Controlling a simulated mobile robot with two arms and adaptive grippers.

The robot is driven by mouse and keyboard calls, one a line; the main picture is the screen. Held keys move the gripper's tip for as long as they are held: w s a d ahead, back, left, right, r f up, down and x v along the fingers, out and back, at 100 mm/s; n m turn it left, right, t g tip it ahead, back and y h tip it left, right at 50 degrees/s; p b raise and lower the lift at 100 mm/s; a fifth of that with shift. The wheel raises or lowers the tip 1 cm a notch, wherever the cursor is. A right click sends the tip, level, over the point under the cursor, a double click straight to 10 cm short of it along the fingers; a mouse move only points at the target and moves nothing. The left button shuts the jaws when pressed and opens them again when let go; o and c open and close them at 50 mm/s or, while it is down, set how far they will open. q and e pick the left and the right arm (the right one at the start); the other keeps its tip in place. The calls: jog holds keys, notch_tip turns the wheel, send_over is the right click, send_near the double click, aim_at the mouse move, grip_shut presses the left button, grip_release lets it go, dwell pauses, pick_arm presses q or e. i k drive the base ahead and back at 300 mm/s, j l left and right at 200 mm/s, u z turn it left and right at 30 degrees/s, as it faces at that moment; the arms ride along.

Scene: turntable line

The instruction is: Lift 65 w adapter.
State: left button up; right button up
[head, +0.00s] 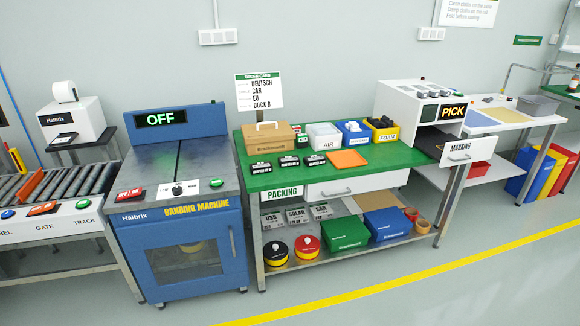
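Three small black blocks with white lettering lie in a row on the green packing table top (330,177): a left one (261,168), a middle one (289,162) and a right one (314,160). They look like the adapters. Their lettering is too small to tell which one is the 65 W adapter. Neither of my grippers is in view.
A cardboard box (268,138) and an order card (259,92) stand behind the blocks. A white AIR bin (324,137), blue bin (352,132) and yellow FOAM bin (384,131) stand to the right. An orange sheet (346,158) lies beside the blocks. The banding machine (180,200) stands left.

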aim_at(286, 161)
jog(key=i+l+z, duration=0.1)
jog(key=i+z, duration=0.25)
jog(key=i, duration=0.15)
jog(key=i+z, duration=0.3)
jog(key=i, duration=0.15)
jog(key=i+j+z, duration=0.15)
jog(key=i+z, duration=0.2)
jog(key=i, duration=0.15)
jog(key=u, duration=1.3)
jog(key=i+l+u, duration=0.1)
jog(key=u, duration=0.35)
jog(key=l+u, duration=0.35)
jog(key=u, duration=0.15)
jog(key=l+u, duration=0.25)
jog(key=u, duration=0.2)
jog(key=i, duration=0.05)
